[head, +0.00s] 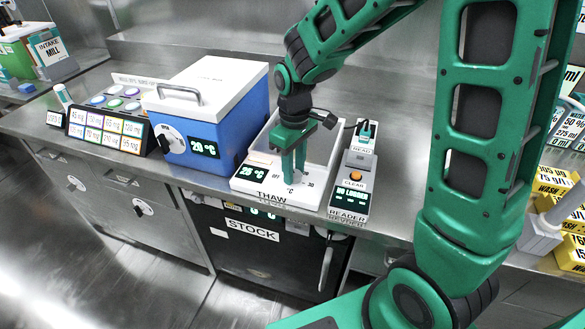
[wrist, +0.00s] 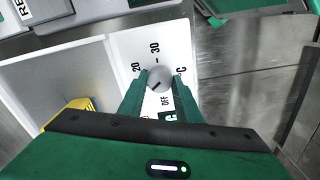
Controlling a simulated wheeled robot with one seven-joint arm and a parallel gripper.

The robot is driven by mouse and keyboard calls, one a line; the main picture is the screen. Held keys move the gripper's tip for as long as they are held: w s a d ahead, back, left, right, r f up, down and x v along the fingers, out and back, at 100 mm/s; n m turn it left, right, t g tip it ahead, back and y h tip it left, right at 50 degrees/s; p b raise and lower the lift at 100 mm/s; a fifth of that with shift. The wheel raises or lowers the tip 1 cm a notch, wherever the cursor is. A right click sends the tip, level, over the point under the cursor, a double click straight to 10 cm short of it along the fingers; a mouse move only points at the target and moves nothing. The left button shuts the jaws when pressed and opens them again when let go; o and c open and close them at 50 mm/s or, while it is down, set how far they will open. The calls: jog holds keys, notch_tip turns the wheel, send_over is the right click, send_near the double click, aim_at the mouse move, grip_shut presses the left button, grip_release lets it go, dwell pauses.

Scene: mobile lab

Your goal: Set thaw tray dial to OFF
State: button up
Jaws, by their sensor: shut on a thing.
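A short dark line on the knob slants toward the lower left in that view, not clearly at OFF. My green gripper (head: 293,170) points down over the ledge. In the wrist view its fingers (wrist: 160,88) are shut on the dial, one on each side. In the head view the fingers hide the dial.
A blue box with a white lid (head: 205,90) stands just left of the tray. The reader (head: 352,178) stands close on the right. A yellow item (wrist: 80,112) lies inside the tray. The STOCK unit (head: 262,240) is below the counter edge.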

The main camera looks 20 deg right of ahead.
jog(key=n, duration=0.5)
jog(key=shift+w+d+r, duration=0.1)
jog(key=shift+w, duration=0.15)
jog(key=n, duration=0.5)
jog(key=shift+n, duration=0.3)
jog(key=o, duration=1.1)
jog(key=shift+c, duration=0.2)
jog(key=shift+s, duration=0.1)
